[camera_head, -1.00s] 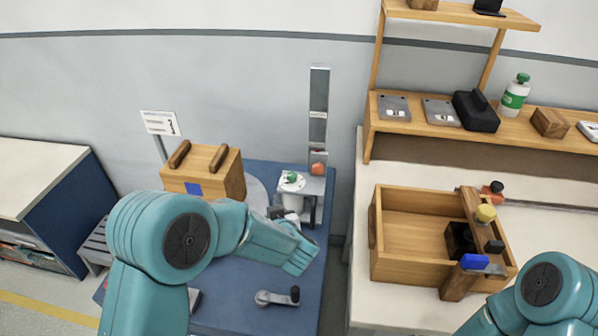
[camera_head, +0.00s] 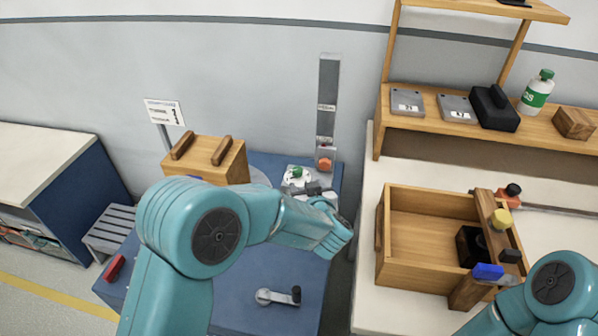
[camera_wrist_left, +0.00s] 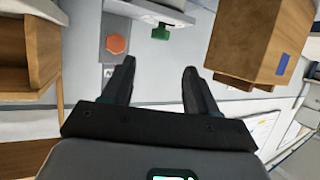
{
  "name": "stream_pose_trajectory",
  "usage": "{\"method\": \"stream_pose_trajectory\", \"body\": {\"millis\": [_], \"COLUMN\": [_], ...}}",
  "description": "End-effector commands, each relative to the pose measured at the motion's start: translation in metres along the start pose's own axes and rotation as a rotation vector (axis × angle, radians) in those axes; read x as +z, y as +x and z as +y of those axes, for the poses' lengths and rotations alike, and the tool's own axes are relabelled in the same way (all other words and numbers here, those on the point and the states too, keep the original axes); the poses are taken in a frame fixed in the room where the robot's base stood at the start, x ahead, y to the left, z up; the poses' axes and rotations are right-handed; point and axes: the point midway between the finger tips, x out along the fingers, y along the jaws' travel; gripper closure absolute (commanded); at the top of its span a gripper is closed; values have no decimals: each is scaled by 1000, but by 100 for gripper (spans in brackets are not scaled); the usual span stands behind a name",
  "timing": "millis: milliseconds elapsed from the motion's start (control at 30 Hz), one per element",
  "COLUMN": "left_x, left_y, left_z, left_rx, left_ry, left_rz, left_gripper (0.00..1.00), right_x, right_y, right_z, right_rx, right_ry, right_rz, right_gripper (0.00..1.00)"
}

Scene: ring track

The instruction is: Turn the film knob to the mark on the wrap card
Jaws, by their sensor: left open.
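The green film knob (camera_head: 297,172) sits on a white round dial on the blue bench, and it also shows near the top of the left wrist view (camera_wrist_left: 161,32). A white card with black print (camera_head: 164,112) stands on a post at the left; its text is too small to read, so I cannot tell the mark. My left gripper (camera_wrist_left: 158,68) is open and empty, with the knob beyond its fingertips and apart from them. In the head view my left gripper (camera_head: 316,190) is just in front and right of the dial.
A wooden box with two handles (camera_head: 207,158) stands left of the dial. An orange hexagonal knob (camera_head: 325,163) is at the foot of a grey upright just right of it. A crank (camera_head: 278,296) lies in front. An open wooden crate (camera_head: 425,275) is on the right counter.

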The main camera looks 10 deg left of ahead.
Motion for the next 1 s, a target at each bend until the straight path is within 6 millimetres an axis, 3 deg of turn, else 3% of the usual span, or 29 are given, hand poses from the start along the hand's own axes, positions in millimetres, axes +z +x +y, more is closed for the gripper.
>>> {"method": "stream_pose_trajectory", "body": {"millis": [300,500,700,933,967,1000], "left_x": [0,-1,-1,-1,-1,-1], "left_y": [79,112,124,124,124,124], "left_z": [0,2,2,2,2,2], "left_rx": [-3,-1,-1,0,0,0], "left_ry": [0,0,1,1,1,1], "left_rz": [0,0,1,0,0,0], "left_gripper": [42,42,42,42,45,58], "right_x": [0,0,0,0,0,0], "right_y": [-2,-2,-3,-2,-2,-2], "right_z": [0,-1,-1,-1,-1,-1], "right_rx": [0,0,0,0,0,0], "right_ry": [0,0,0,0,0,0], "right_rz": [0,0,0,0,0,0], "right_gripper": [57,57,57,57,57,57]}}
